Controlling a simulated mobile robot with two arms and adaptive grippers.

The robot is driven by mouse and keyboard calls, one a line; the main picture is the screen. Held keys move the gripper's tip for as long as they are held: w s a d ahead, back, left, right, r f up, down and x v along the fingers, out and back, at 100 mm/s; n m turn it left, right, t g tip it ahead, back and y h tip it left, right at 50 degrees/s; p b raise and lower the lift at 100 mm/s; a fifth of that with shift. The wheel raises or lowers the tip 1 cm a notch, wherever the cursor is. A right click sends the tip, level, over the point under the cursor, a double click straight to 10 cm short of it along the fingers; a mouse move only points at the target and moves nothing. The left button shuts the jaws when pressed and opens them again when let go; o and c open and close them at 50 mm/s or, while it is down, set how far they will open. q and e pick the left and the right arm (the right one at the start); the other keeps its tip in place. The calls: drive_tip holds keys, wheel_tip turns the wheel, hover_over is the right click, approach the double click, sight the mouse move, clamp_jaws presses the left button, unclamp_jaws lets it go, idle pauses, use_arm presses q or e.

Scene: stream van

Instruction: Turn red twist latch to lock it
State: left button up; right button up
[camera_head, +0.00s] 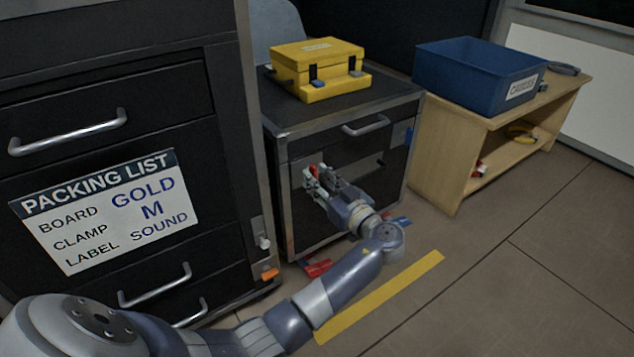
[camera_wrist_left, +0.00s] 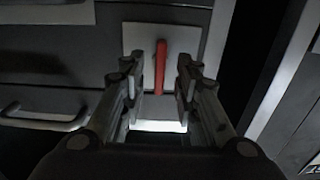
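The red twist latch (camera_wrist_left: 159,75) is a narrow red bar on a light square plate (camera_wrist_left: 137,38). It runs upright in the left wrist view. My left gripper (camera_wrist_left: 160,82) is open, with one finger on each side of the bar and a visible gap to both. In the head view the left gripper (camera_head: 322,180) is at the front of the dark metal-edged cabinet (camera_head: 298,222). A bit of red (camera_head: 312,169) shows by its fingertips, mostly hidden by them. I cannot tell whether a finger touches the plate. My right gripper is not in view.
A yellow case (camera_head: 318,62) sits on the cabinet, below which a red object (camera_head: 318,267) lies on the floor. A blue crate (camera_head: 465,80) stands on a wooden shelf unit (camera_head: 445,155) to the right. A drawer unit with a packing list (camera_head: 105,215) stands close on the left.

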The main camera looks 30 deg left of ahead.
use_arm(q)
drive_tip(key=shift+w+a, duration=0.2)
drive_tip(key=shift+a, duration=0.25)
clamp_jaws()
